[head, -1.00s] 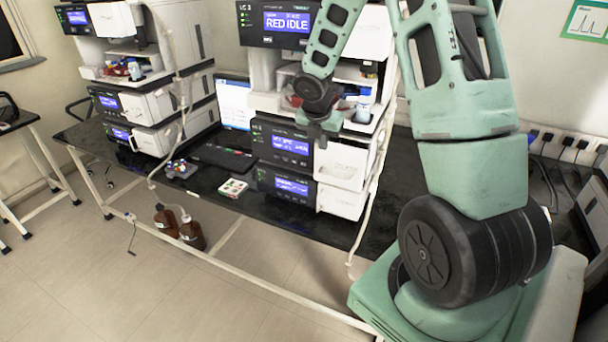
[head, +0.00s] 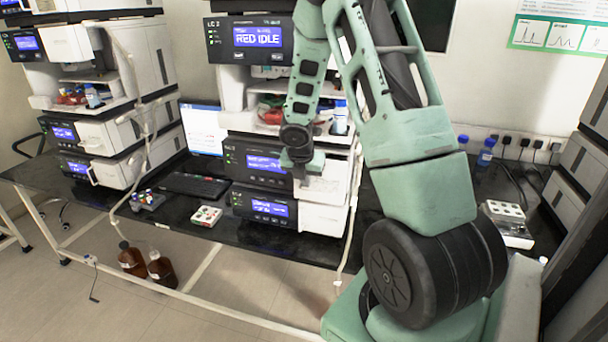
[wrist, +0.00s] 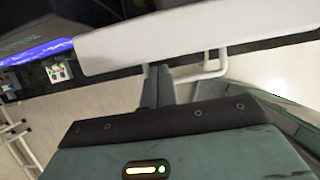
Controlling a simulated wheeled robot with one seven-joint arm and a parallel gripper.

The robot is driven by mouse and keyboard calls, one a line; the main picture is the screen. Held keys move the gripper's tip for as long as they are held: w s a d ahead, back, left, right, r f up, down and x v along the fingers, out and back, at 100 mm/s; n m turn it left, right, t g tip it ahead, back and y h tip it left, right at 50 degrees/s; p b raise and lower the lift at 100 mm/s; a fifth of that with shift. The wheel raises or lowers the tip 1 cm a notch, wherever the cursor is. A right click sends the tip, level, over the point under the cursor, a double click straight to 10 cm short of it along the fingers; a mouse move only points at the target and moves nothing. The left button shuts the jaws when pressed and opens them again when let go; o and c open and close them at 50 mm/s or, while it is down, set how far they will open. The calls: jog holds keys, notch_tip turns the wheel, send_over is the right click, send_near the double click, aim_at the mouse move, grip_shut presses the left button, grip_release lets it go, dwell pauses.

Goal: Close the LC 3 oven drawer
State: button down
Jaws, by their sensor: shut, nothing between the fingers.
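The LC 3 stack is in the middle of the head view, its top screen (head: 258,38) reading "RED IDLE". The white oven drawer front (head: 328,185) is on the right side of its lower modules, partly hidden behind my gripper (head: 299,170). In the wrist view a long white panel, seemingly this drawer's front (wrist: 200,30), crosses the top, with a white loop handle (wrist: 214,66) below it. My gripper's fingers (wrist: 157,82) are shut and empty, close to the panel's lower edge; I cannot tell whether they touch. How far the drawer stands out is unclear.
A second white front (head: 322,219) sits below. A white tube (head: 346,235) hangs at the stack's right. A keyboard (head: 195,186) and small vial tray (head: 206,215) lie on the black bench left. Brown bottles (head: 132,260) stand on the floor. Another stack (head: 105,140) is further left.

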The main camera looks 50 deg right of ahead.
jog(key=shift+d+f, duration=0.1)
jog(key=shift+f, duration=0.2)
jog(key=d+p, duration=0.1)
jog(key=w+d+p, duration=0.1)
jog(key=d+p, duration=0.1)
jog(key=shift+w+d+r+p, duration=0.15)
jog(key=shift+w+r+p, duration=0.05)
jog(key=shift+r+p, duration=0.1)
jog(key=shift+w+d+f+p, duration=0.1)
jog(key=shift+w+d+p, duration=0.1)
jog(key=shift+d, duration=0.15)
jog(key=shift+w+d+f+p, duration=0.1)
jog(key=shift+d+p, duration=0.1)
jog(key=shift+d, duration=0.1)
jog(key=shift+d, duration=0.1)
